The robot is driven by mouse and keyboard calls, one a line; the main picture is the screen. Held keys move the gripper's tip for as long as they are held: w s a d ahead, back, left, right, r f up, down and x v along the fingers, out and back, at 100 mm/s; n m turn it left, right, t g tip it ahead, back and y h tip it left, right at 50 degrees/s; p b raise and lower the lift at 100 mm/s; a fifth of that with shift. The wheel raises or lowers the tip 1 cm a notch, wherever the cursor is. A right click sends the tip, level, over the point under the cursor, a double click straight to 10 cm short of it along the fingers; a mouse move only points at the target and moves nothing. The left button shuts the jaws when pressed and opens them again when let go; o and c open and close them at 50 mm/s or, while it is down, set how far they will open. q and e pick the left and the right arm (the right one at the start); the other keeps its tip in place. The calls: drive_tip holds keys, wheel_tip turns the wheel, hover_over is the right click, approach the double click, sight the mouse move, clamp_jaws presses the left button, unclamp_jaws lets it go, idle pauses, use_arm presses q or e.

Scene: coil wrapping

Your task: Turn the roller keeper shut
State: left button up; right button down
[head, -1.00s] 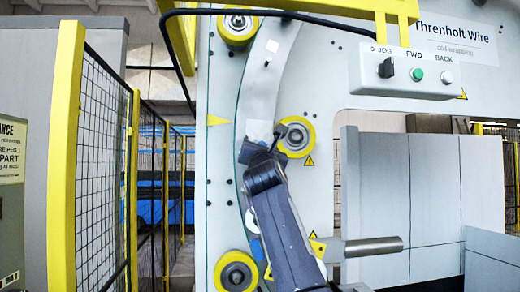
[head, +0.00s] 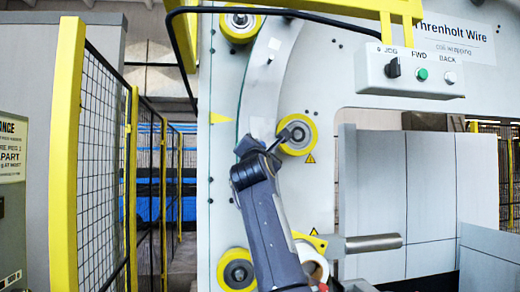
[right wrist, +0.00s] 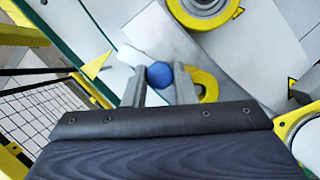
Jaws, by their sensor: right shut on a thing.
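My right gripper (head: 252,148) reaches up from the bottom of the head view to the curved grey ring (head: 258,82) on the machine's pale face. In the right wrist view its two fingers (right wrist: 160,82) are shut on a round blue knob (right wrist: 160,75), which I take to be the keeper's grip. The knob is hidden in the head view by the gripper. A yellow-rimmed roller (head: 297,134) sits just right of the gripper. How far the keeper is turned cannot be told. My left gripper is not in view.
More yellow rollers sit above (head: 239,22) and below (head: 237,270) on the machine face. A control box (head: 412,72) hangs at upper right. A grey bar (head: 373,242) sticks out to the right, below the middle. A yellow-framed mesh fence (head: 98,150) stands at left.

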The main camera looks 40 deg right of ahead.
drive_tip(key=c, duration=1.2)
unclamp_jaws()
drive_tip(key=shift+o, duration=0.2)
drive_tip(key=b+v, duration=0.6)
drive_tip(key=v, duration=0.1)
drive_tip(key=shift+s+a+b, duration=0.25)
drive_tip(key=shift+a+b, duration=0.05)
drive_tip(key=shift+f, duration=0.15)
